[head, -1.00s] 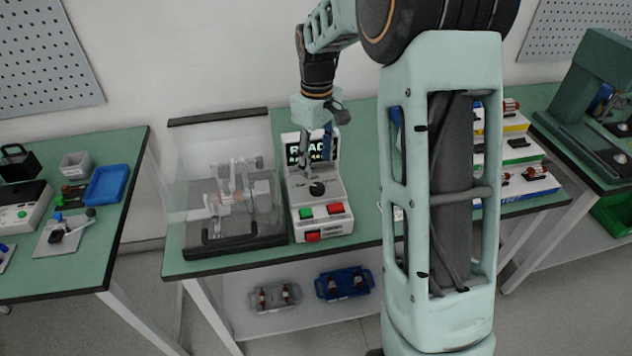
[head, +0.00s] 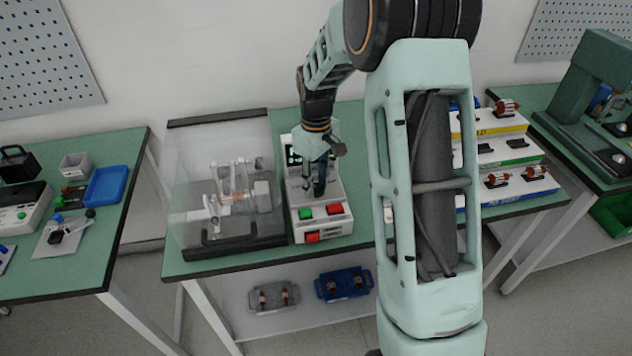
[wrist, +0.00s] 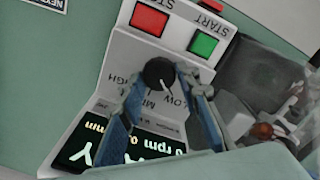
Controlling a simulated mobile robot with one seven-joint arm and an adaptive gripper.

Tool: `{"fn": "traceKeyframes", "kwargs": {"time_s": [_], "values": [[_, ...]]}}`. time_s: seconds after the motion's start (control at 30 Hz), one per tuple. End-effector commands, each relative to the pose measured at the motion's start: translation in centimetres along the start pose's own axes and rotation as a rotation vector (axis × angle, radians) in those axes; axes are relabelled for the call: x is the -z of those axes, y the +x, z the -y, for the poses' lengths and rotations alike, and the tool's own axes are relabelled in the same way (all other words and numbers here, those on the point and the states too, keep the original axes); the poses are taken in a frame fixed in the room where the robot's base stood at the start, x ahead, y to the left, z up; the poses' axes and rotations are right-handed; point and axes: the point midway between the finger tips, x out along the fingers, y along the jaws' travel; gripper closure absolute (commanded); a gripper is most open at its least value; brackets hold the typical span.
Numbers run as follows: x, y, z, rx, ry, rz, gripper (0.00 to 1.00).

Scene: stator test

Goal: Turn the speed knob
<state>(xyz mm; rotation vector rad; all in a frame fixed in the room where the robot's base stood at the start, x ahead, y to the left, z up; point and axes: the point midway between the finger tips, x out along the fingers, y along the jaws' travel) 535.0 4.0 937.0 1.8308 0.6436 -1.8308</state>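The white control box (head: 322,228) stands on the middle bench, with green and red buttons on its sloping front. The black speed knob (wrist: 158,72) shows in the wrist view, with a pale pointer line and LOW, M and HIGH lettering around it. My gripper (wrist: 162,79) is open, its blue-grey fingers on either side of the knob and close to it. I cannot tell whether they touch it. In the head view my gripper (head: 319,190) covers the knob. The display (wrist: 125,143) is partly hidden behind the fingers and reads 0 rpm.
A clear-covered test rig (head: 235,205) stands just left of the box. White stands with rotors (head: 510,175) are at the bench's right side. A lower shelf holds a grey tray (head: 273,298) and a blue tray (head: 344,284).

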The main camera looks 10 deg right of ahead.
Motion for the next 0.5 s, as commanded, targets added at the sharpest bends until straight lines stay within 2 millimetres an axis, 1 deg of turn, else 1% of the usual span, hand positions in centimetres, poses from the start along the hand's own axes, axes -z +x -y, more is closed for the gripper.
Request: {"fn": "traceKeyframes", "kwargs": {"time_s": [0.03,0.17,0.2,0.5], "values": [[0.01,-0.02,0.01,0.0,0.0,0.0,0.78],[0.0,-0.03,0.01,0.0,0.0,0.0,0.93],[0.01,-0.03,0.01,0.0,0.0,0.0,0.94],[0.04,-0.01,0.02,0.0,0.047,0.0,0.94]]}}
